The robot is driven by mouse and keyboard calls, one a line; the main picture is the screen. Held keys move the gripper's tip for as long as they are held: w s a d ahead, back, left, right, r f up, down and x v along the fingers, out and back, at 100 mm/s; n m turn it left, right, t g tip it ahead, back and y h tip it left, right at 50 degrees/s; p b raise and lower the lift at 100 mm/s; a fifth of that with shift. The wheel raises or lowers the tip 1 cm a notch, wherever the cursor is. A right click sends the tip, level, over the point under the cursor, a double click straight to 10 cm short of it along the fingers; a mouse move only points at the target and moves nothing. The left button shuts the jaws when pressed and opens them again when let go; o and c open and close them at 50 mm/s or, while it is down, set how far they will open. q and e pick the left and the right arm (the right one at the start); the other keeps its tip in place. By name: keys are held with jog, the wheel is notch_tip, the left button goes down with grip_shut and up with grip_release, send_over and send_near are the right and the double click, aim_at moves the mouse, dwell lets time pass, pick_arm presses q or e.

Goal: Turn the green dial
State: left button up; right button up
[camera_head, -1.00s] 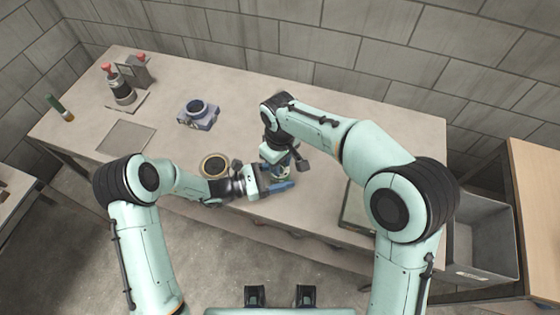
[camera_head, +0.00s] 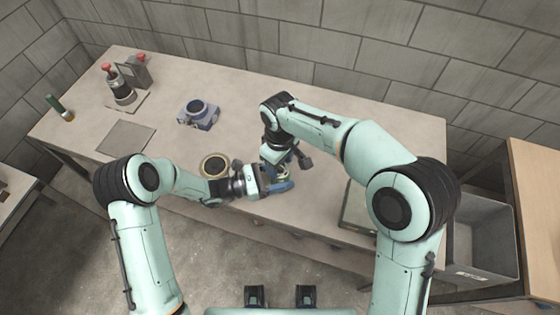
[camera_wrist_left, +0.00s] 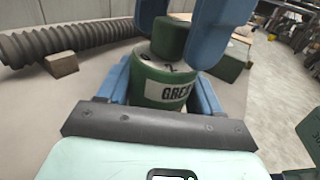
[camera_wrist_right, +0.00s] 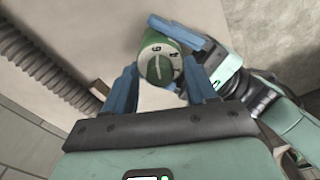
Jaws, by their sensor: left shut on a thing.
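A green cylinder with a white label starting "GRE" (camera_wrist_left: 165,85) stands between the blue fingers of my left gripper (camera_wrist_left: 165,90), which is shut on it. In the head view the grippers (camera_head: 280,178) meet near the table's front edge and mostly hide the cylinder and dial.
A grey ribbed tube (camera_wrist_left: 70,42) and a small brown block (camera_wrist_left: 62,65) lie close by. A dark round container (camera_head: 214,165) stands left of my grippers. A blue-grey ring device (camera_head: 198,113) and a red-topped device (camera_head: 121,92) are farther back. A grey bin (camera_head: 485,240) stands at right.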

notch_tip(320, 180, up, 12)
dwell(0.6)
pick_arm(q)
jog(key=o, duration=1.2)
jog(key=shift+o, duration=0.2)
